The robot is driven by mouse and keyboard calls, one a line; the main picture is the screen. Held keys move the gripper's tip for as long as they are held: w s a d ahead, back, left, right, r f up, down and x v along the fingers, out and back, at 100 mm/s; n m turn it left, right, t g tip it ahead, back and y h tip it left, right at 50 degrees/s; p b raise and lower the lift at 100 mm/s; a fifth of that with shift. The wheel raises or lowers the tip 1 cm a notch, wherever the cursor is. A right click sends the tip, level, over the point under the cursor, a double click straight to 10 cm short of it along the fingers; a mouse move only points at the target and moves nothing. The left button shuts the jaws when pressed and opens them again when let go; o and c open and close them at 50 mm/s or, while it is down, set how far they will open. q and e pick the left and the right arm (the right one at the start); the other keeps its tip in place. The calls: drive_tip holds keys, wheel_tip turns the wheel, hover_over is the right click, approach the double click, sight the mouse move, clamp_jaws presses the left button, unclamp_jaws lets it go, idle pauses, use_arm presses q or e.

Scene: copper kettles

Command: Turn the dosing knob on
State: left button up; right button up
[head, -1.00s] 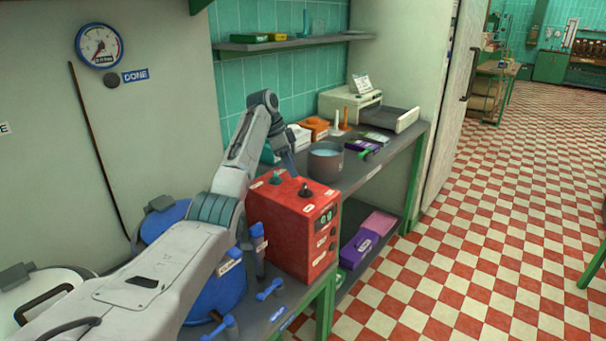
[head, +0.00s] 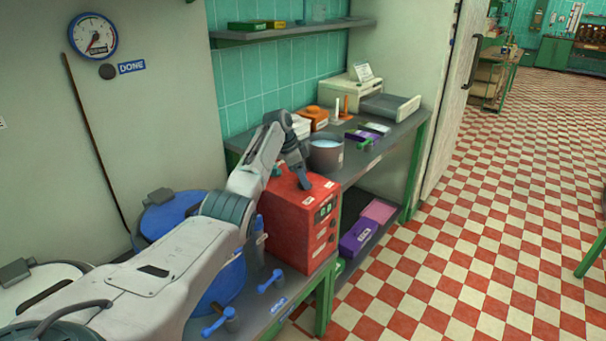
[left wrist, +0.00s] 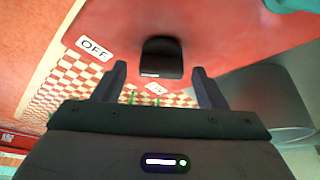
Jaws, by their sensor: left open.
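My left gripper (head: 305,184) is over the top of the box and hides the black knob there in the head view. In the left wrist view the black knob (left wrist: 161,56) sits on the red surface, with a white mark on its near edge. The open fingers of my left gripper (left wrist: 160,70) are on either side of it, with gaps; contact does not show. A label OFF (left wrist: 95,47) is left of the knob; another small label (left wrist: 156,88) is below it. My right gripper is not in view.
A grey pot (head: 326,156) with pale blue contents stands close behind the box. Blue-handled valves (head: 272,281) and a blue drum (head: 215,285) are near my arm. A shelf (head: 290,33) hangs on the tiled wall. The checkered floor on the right is open.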

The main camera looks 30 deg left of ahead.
use_arm(q)
drive_tip(key=shift+w+f, duration=0.1)
drive_tip(key=shift+f, duration=0.15)
